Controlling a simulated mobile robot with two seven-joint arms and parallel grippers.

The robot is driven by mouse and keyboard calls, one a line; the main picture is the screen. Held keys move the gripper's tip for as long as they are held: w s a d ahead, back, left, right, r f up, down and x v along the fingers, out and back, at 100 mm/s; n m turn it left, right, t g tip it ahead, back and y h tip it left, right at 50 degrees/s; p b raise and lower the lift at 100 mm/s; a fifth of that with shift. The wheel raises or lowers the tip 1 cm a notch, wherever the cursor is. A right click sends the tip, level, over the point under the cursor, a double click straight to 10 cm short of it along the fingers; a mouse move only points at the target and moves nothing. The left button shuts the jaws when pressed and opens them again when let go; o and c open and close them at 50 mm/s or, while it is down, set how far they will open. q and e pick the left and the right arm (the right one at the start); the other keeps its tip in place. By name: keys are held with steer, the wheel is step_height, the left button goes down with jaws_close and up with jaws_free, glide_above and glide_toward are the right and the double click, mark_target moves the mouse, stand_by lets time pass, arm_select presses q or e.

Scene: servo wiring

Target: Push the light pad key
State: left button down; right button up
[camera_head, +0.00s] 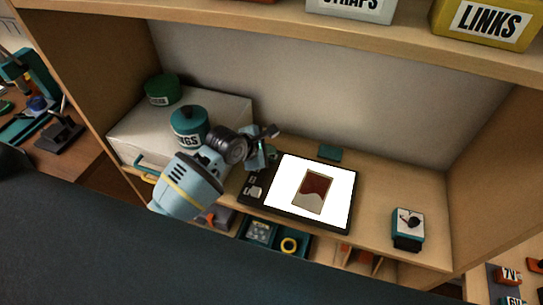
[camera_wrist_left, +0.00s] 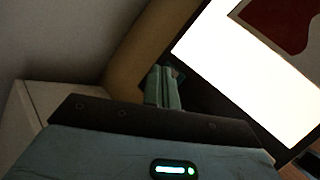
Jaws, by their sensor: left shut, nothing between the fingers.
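The light pad (camera_head: 284,175) lies on the shelf board with its white face lit, inside a dark frame. A red and pale card (camera_head: 314,190) lies on it. Small keys (camera_head: 253,191) show on the left part of the frame, near the gripper; I cannot tell which is the task's key. My left gripper (camera_head: 263,160) is at the pad's upper left corner, shut and empty. In the left wrist view its closed fingers (camera_wrist_left: 165,85) point toward the dark frame beside the lit face (camera_wrist_left: 245,65). Contact cannot be made out. My right gripper is not in view.
Left of the pad, a white box (camera_head: 135,135) carries a green tin (camera_head: 162,89) and a teal jar (camera_head: 188,124). A small device (camera_head: 408,226) stands at the right. Open trays (camera_head: 262,232) sit below the front edge. The upper shelf holds labelled bins (camera_head: 486,22).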

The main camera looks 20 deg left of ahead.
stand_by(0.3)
arm_select(q)
steer(key=shift+r, duration=3.1)
